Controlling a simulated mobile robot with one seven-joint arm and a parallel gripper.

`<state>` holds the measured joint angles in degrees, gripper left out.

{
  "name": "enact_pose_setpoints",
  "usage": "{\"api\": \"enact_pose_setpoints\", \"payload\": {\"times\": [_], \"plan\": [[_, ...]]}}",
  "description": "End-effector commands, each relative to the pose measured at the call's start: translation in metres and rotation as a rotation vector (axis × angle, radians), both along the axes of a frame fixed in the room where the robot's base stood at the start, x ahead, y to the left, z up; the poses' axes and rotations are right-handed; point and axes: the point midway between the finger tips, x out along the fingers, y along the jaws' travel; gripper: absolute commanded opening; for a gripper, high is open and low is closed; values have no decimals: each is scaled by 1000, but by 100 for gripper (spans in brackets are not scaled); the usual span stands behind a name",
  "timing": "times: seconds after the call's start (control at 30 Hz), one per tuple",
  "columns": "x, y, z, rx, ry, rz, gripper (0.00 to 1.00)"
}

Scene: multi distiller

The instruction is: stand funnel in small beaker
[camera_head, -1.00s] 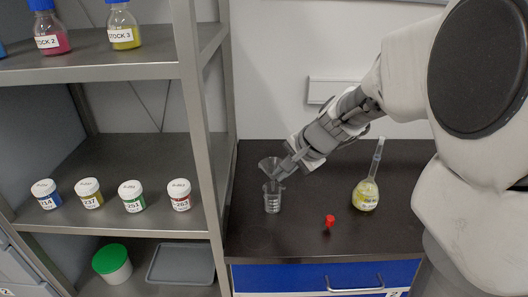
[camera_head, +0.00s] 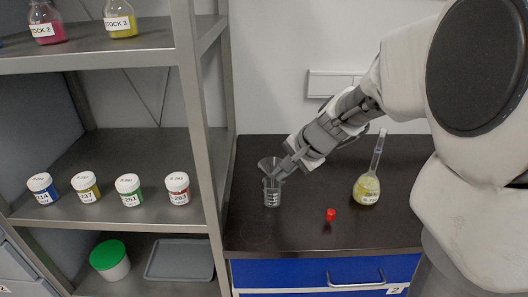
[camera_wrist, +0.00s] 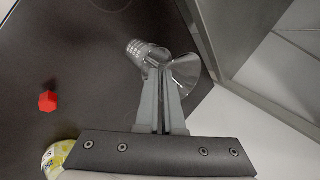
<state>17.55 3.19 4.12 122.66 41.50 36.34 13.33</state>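The clear funnel (camera_head: 269,163) is upright, its wide mouth facing up, directly above the small beaker (camera_head: 272,196). My gripper (camera_head: 279,174) reaches in from the right and is shut on the funnel low on its body, close to the beaker's rim. In the wrist view the fingers (camera_wrist: 161,76) are close together, with the funnel cone (camera_wrist: 187,72) at their tips and the beaker (camera_wrist: 143,52) just beyond. The stem seems to enter the beaker's mouth, but the fingers partly hide it. The beaker stands upright on the dark bench.
A red stopper (camera_head: 331,214) lies in front on the bench (camera_head: 280,236). A yellow-filled flask (camera_head: 367,188) stands to the right. A metal shelf (camera_head: 195,130) with several labelled jars rises close on the left.

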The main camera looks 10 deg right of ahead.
Motion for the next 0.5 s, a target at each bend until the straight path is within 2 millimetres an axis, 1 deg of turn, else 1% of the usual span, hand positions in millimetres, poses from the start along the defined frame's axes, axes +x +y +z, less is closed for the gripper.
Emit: {"api": "enact_pose_setpoints", "payload": {"times": [0.5], "plan": [[0, 0, -12, 0, 0, 0, 0]]}}
